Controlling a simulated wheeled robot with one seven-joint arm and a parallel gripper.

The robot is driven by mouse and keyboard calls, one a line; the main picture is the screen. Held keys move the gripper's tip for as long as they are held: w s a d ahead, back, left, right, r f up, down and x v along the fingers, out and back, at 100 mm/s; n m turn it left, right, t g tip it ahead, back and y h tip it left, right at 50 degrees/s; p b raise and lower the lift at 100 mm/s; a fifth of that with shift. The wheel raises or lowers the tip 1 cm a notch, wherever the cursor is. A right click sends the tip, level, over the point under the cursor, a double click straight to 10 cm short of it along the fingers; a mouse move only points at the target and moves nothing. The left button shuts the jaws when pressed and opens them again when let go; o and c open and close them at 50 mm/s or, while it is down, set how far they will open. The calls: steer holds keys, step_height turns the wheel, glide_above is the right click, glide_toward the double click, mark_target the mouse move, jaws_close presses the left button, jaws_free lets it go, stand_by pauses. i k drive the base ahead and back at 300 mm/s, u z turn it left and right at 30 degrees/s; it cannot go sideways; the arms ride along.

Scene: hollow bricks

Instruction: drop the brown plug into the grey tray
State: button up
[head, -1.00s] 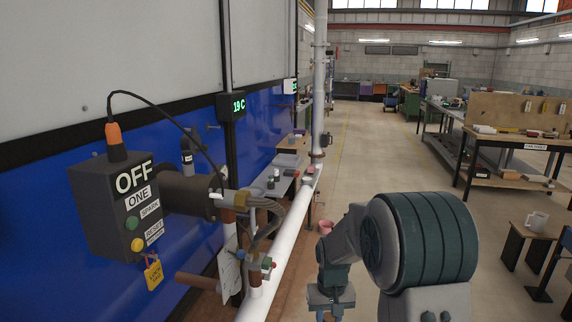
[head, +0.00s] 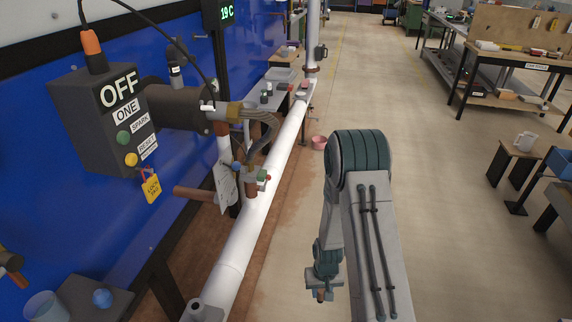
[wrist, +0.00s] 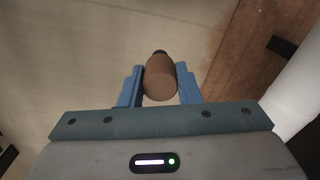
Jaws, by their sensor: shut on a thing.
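My gripper (head: 322,284) hangs in the air over the floor, right of the white pipe in the head view. In the wrist view, its two blue fingers (wrist: 160,82) are shut on the brown plug (wrist: 160,79), a short round piece with a dark tip at its far end. The plug shows only as a small brown bit (head: 321,296) below the gripper in the head view. A shallow grey tray (head: 281,73) appears to lie on the far wall bench, well away from my gripper. Its inside is too small to make out.
A white pipe (head: 259,210) runs along the left, with a valve (head: 262,178) on it. A dark control box (head: 100,118) juts from the blue wall. A pink bowl (head: 319,142) sits on the floor. Open floor lies right of my arm.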

mark_target(282, 75)
steer(key=z, duration=0.5)
steer(key=i, duration=1.05)
steer(key=z, duration=0.65)
steer(key=i, duration=2.7)
steer(key=u, duration=1.2)
steer(key=i, duration=0.85)
steer(key=u, duration=0.75)
